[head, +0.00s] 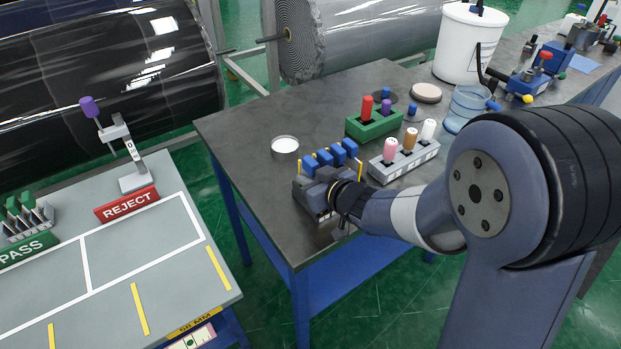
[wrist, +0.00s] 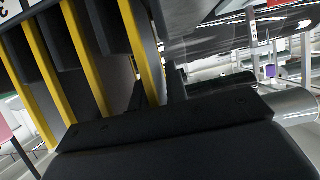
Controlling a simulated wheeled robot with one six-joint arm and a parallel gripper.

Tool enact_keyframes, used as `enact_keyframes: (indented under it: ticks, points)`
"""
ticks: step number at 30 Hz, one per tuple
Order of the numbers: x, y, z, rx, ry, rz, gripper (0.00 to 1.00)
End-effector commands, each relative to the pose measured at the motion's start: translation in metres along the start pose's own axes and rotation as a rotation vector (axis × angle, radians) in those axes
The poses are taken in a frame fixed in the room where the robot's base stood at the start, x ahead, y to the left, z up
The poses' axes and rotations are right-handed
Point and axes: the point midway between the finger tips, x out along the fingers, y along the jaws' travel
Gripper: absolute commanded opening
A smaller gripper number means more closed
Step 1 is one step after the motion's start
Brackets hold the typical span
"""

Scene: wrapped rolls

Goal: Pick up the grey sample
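A small rack (head: 314,208) stands near the front edge of the dark table, with several blue blocks (head: 338,153) in its back part and thin yellow dividers. Dark grey block shapes (head: 312,188) show in front of the blue ones; I cannot tell which of them is the grey sample. My gripper (head: 334,203) is at the right front of this rack, and the arm's end hides part of it. In the wrist view, the yellow dividers (wrist: 84,62) and dark slots are very close, past my gripper's black body (wrist: 165,130). Its fingertips and any hold are not clear.
A grey holder (head: 405,163) with pink, orange and white-topped pieces stands close right of the rack. Behind it is a green holder (head: 373,125). A white round dish (head: 285,145) lies to the left. A blue-tinted beaker (head: 466,108) and white bucket (head: 468,45) stand further back.

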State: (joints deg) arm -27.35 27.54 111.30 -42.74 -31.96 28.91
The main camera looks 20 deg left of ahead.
Motion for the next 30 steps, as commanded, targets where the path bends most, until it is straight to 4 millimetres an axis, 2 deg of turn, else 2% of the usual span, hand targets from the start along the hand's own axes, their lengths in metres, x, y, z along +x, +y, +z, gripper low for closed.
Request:
enact_keyframes:
  ticks: [2, 7, 20, 23, 30]
  points:
    - [0.000, 0.000, 0.000, 0.000, 0.000, 0.000, 0.13]
    - [0.000, 0.000, 0.000, 0.000, 0.000, 0.000, 0.00]
    - [-0.001, 0.000, -0.001, 0.000, 0.001, 0.000, 0.00]
    - [-0.004, 0.000, -0.009, -0.002, 0.002, 0.000, 0.00]
    - [-0.022, 0.000, -0.054, -0.004, 0.005, 0.001, 0.00]
